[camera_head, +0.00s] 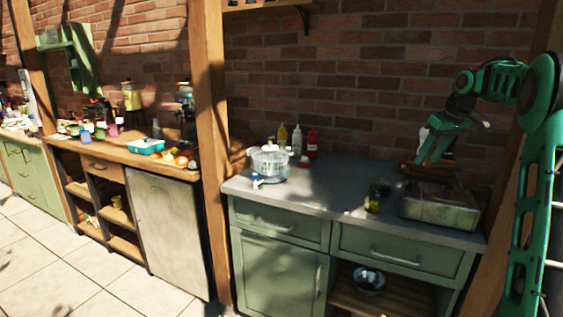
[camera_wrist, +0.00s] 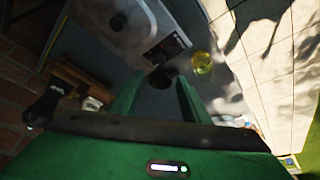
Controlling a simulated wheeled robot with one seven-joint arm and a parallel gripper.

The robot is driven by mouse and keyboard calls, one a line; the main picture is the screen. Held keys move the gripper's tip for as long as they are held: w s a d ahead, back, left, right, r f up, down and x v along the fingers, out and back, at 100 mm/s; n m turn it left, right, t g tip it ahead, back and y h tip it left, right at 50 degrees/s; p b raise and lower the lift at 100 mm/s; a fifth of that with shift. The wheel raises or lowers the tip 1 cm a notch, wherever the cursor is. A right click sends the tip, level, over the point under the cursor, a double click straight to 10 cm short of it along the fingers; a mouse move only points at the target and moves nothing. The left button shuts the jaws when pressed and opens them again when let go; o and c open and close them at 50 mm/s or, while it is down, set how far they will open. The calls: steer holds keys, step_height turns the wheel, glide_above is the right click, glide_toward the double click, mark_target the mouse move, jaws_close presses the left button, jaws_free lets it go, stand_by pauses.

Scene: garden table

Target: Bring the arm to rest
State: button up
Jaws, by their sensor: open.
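My gripper (camera_head: 434,150) is at the end of my green arm, on the right in the head view. It hangs above the right end of the grey counter (camera_head: 325,200), over the back of a metal sink or tray (camera_head: 440,208). In the wrist view, the two green fingers of my gripper (camera_wrist: 155,95) stand apart with nothing held between them. Beyond the fingertips the wrist view shows the counter, a dark round item (camera_wrist: 160,79) and a yellow-green jar (camera_wrist: 202,63).
A small jar (camera_head: 373,200) stands left of the metal container. A white pot (camera_head: 270,163) and several bottles (camera_head: 297,139) stand further left. A brick wall (camera_head: 370,90) is close behind my gripper. A wooden post (camera_head: 210,130) divides the counters. A bowl (camera_head: 369,281) sits on the lower shelf.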

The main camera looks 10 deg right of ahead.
steer(key=s+a+f+m+g, duration=0.1)
steer(key=s+a, duration=0.3)
steer(key=s, duration=0.3)
steer(key=s+a+f+m, duration=0.2)
steer(key=s+a, duration=0.2)
steer(key=s, duration=0.3)
steer(key=s+a+f+m+g, duration=0.1)
steer(key=s+a, duration=0.2)
steer(key=s, duration=0.4)
steer(key=s+a+f+m, duration=0.1)
steer(key=s+a+f, duration=0.1)
steer(key=s, duration=0.6)
steer(key=s+a+f+m+g, duration=0.1)
steer(key=s+a+f, duration=0.2)
steer(key=s+f, duration=0.2)
steer(key=s+a+f+m+g, duration=0.1)
steer(key=s+f, duration=0.3)
steer(key=s, duration=0.7)
steer(key=shift+s+a+f+m, duration=0.3)
steer(key=shift+a+m, duration=0.2)
steer(key=shift+a, duration=0.4)
steer(key=shift+s, duration=0.1)
